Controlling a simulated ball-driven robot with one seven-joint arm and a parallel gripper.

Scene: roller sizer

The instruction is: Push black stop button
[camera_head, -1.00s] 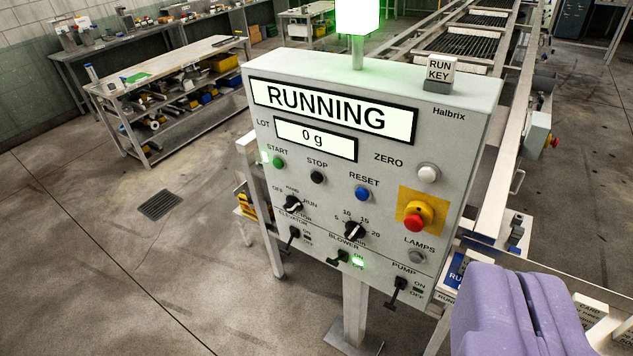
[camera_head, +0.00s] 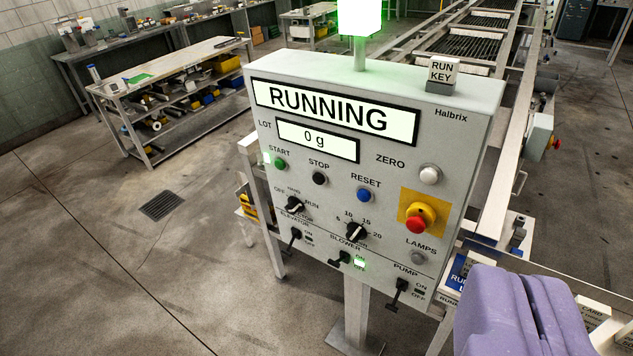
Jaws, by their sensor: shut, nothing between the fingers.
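The black stop button (camera_head: 319,178) is a small round button under the label STOP on the grey control panel (camera_head: 385,150). It sits between the green start button (camera_head: 280,164) and the blue reset button (camera_head: 364,195). The panel display (camera_head: 330,108) reads RUNNING and the lot display (camera_head: 316,140) reads 0 g. My gripper (camera_head: 515,300), with purple fingers, is shut and empty at the lower right. In the picture it lies below and to the right of the stop button, apart from it.
A red emergency knob (camera_head: 416,225) on a yellow plate, a white zero button (camera_head: 430,175) and several switches share the panel. A lit green lamp (camera_head: 359,18) stands on top beside a run key block (camera_head: 441,75). A workbench (camera_head: 170,60) stands behind left. Open floor lies at left.

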